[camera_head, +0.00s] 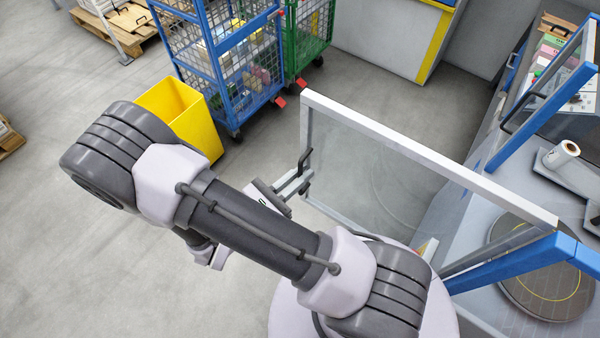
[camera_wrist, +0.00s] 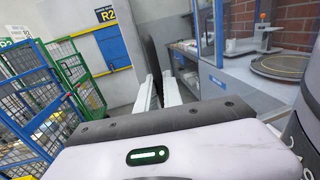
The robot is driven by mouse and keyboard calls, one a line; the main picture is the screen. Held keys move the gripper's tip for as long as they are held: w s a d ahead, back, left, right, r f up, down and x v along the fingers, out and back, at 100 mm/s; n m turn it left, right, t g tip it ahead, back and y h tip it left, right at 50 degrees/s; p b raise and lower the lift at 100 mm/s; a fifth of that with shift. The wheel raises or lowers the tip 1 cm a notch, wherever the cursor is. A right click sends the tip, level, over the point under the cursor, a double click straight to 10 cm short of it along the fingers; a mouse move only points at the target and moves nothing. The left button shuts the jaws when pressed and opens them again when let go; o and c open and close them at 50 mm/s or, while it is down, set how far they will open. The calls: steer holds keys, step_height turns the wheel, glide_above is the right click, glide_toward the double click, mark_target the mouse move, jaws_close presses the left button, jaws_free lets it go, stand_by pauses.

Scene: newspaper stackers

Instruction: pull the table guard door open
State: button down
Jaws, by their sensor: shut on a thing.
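The table guard door (camera_head: 430,157) is a clear panel in a pale grey frame. It stands swung out from the blue guard frame (camera_head: 520,262), reaching over the floor to the left of the table. Its black handle (camera_head: 305,160) is on the free edge, at the left. My gripper (camera_head: 304,183) is shut on this handle. In the wrist view, the fingers of my gripper (camera_wrist: 158,92) point forward, with the dark handle (camera_wrist: 150,62) between or just beyond them. The exact contact is partly hidden.
The table (camera_head: 470,225) carries a round turntable (camera_head: 545,270) and a white roll (camera_head: 562,155). A yellow bin (camera_head: 182,112), a blue cage trolley (camera_head: 225,60) and a green one (camera_head: 307,35) stand behind the arm.

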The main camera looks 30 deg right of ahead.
steer(key=c, duration=1.5)
jaws_free()
steer(key=shift+a, duration=0.1)
steer(key=p+v, duration=0.1)
steer(key=v, duration=1.6)
steer(key=shift+p, duration=0.3)
steer(key=shift+r, duration=0.15)
